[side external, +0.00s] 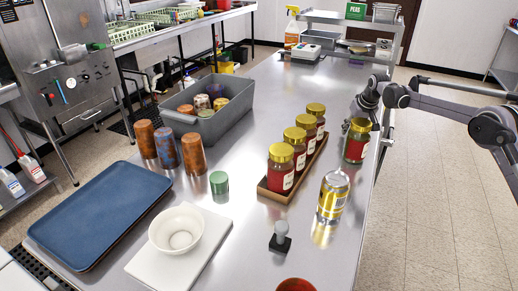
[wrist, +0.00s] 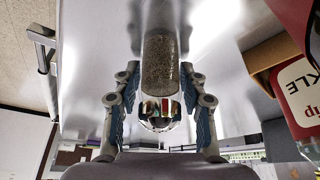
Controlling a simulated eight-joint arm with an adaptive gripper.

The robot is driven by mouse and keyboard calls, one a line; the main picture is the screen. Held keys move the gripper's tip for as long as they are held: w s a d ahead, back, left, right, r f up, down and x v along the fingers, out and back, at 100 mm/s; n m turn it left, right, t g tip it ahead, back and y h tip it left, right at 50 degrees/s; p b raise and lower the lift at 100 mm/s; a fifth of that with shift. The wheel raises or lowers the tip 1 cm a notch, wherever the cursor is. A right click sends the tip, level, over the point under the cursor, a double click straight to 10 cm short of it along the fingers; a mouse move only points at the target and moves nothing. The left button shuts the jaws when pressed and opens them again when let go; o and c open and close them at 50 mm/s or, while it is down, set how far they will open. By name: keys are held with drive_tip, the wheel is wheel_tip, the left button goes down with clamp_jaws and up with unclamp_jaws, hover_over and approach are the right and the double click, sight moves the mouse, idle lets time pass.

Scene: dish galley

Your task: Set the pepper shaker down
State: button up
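The pepper shaker (wrist: 160,68), a clear cylinder of dark specks with a shiny domed cap, shows in the wrist view, which is upside down. It is upright between the fingertips of my gripper (wrist: 160,72), which close in on both its sides. Its base is at or just above the shiny counter (wrist: 95,40); I cannot tell if it touches. In the side view my gripper (side external: 359,108) is low behind a yellow-lidded jar (side external: 356,148), and I cannot make out the pepper shaker there.
A wooden crate (side external: 268,191) of yellow-lidded jars stands left of my gripper. A grey bin (side external: 226,122), several tumblers, a blue tray (side external: 98,205) and a white bowl (side external: 176,229) are further left. Counter behind the crate is clear.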

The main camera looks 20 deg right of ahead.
idle(0.3)
drive_tip(key=shift+n+t, duration=0.3)
drive_tip(key=shift+t, duration=0.1)
drive_tip(key=s+a+r, duration=0.2)
drive_tip(key=s+r, duration=0.2)
drive_tip(key=r, duration=0.1)
drive_tip(key=s+a+r, duration=0.2)
drive_tip(key=s+r, duration=0.3)
drive_tip(key=r, duration=0.1)
drive_tip(key=s+a+r, duration=0.2)
drive_tip(key=s+r, duration=0.2)
drive_tip(key=r, duration=0.2)
drive_tip(key=shift+s+r, duration=0.2)
drive_tip(key=s+a+f, duration=0.2)
drive_tip(key=s, duration=0.7)
drive_tip(key=s+a+f+n+t, duration=0.1)
drive_tip(key=s+a+f, duration=0.1)
drive_tip(key=s, duration=0.8)
drive_tip(key=s+a+f+t+y, duration=0.1)
drive_tip(key=s+a+f, duration=0.2)
drive_tip(key=s, duration=0.6)
drive_tip(key=shift+s+a+n, duration=0.25)
drive_tip(key=shift+a+n, duration=0.05)
drive_tip(key=shift+a, duration=0.4)
